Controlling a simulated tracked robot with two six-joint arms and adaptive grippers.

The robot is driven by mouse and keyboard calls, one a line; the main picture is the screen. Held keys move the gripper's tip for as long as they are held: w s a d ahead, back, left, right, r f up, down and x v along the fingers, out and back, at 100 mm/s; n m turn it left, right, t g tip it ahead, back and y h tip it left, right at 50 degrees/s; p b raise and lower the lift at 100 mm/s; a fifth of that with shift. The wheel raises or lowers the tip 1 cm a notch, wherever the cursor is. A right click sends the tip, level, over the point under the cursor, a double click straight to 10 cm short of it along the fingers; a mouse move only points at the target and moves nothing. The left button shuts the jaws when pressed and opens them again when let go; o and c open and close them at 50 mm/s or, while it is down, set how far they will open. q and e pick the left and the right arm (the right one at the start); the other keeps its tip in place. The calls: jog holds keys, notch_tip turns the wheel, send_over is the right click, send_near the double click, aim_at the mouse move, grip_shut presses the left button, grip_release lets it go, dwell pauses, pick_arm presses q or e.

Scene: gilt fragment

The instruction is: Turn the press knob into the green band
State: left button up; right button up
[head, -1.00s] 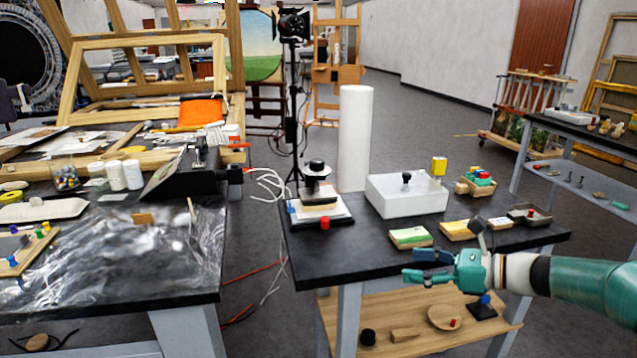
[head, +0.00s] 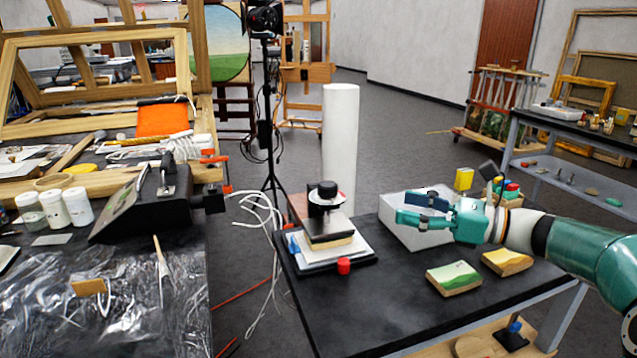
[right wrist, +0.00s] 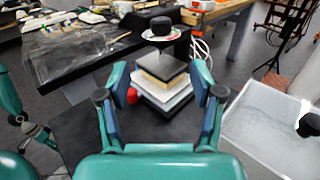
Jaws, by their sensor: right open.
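The press (head: 330,232) stands on the dark table, with a dark block over a tan layer and white sheets. Its black round knob (head: 327,190) is on top. In the right wrist view the knob (right wrist: 161,25) sits above a pale dial with coloured marks, too small to read against a pointer. My right gripper (head: 410,207) is open and empty, right of the press and apart from it. In the right wrist view the press (right wrist: 163,80) shows ahead between its spread fingers (right wrist: 160,78). My left arm (right wrist: 30,122) shows partly at the left edge there; its jaws are unclear.
A red cap (head: 343,266) stands at the press's front corner. A white tub (head: 398,234) lies behind my right gripper, and a white roll (head: 340,140) stands behind the press. Two painted blocks (head: 454,278) (head: 507,262) lie at the right. The table front is clear.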

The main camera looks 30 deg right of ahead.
aim_at(328, 189)
jog(key=x, duration=1.6)
jog(key=shift+w+a+b, duration=0.1)
jog(key=shift+w+b, duration=0.2)
jog(key=shift+w, duration=0.05)
jog(key=shift+c, duration=0.3)
jog(key=c, duration=1.1)
